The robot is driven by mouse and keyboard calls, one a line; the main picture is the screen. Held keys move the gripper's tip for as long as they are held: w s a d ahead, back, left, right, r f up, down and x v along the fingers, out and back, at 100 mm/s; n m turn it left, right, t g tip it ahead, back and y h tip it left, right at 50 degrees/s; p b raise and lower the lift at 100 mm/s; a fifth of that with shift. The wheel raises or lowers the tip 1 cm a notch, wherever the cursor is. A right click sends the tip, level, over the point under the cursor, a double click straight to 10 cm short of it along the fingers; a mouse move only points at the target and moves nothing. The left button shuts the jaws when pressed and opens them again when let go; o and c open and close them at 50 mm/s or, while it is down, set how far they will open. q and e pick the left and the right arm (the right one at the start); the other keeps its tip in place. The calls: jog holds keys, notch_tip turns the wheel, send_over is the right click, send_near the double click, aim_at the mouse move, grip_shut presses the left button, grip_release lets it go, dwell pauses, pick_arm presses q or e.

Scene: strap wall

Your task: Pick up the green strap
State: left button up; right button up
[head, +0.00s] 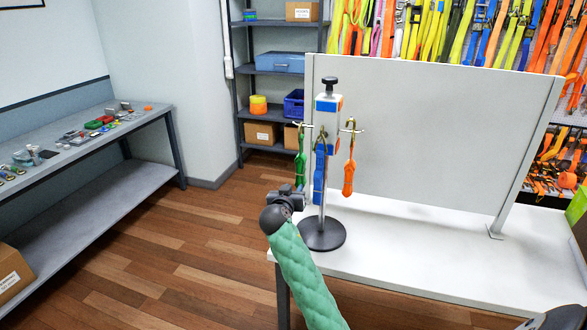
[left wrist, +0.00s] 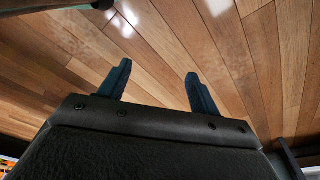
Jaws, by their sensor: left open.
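The green strap (head: 300,168) hangs from the left hook of a stand (head: 322,235) with a round black base on the white table. A blue strap (head: 319,172) hangs in the middle and an orange strap (head: 349,176) on the right hook. My left gripper (left wrist: 156,88) is open and empty in the left wrist view, over wooden floor.
An upright grey panel (head: 420,135) stands on the white table (head: 410,262) behind the stand. A grey bench (head: 90,130) with small items is at the left. Shelves (head: 270,72) with boxes stand at the back. Wooden floor lies open between.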

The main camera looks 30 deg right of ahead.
jog(key=m+h, duration=0.2)
send_near(300, 152)
jog(key=w+d+f, duration=0.2)
jog(key=w+d, duration=0.1)
jog(key=w+d+p, duration=0.1)
jog(key=w+d+r+p, duration=0.1)
jog(key=w+d+p, duration=0.1)
jog(key=w+d+r+p, duration=0.1)
jog(key=d+p, duration=0.1)
jog(key=shift+w+d, duration=0.2)
jog(key=shift+w, duration=0.1)
jog(key=shift+w+d+f, duration=0.2)
pick_arm(q)
jog(key=s+a+f, duration=0.4)
jog(key=s+f, duration=0.3)
jog(key=s, duration=0.1)
jog(key=shift+f, duration=0.3)
pick_arm(e)
grip_shut()
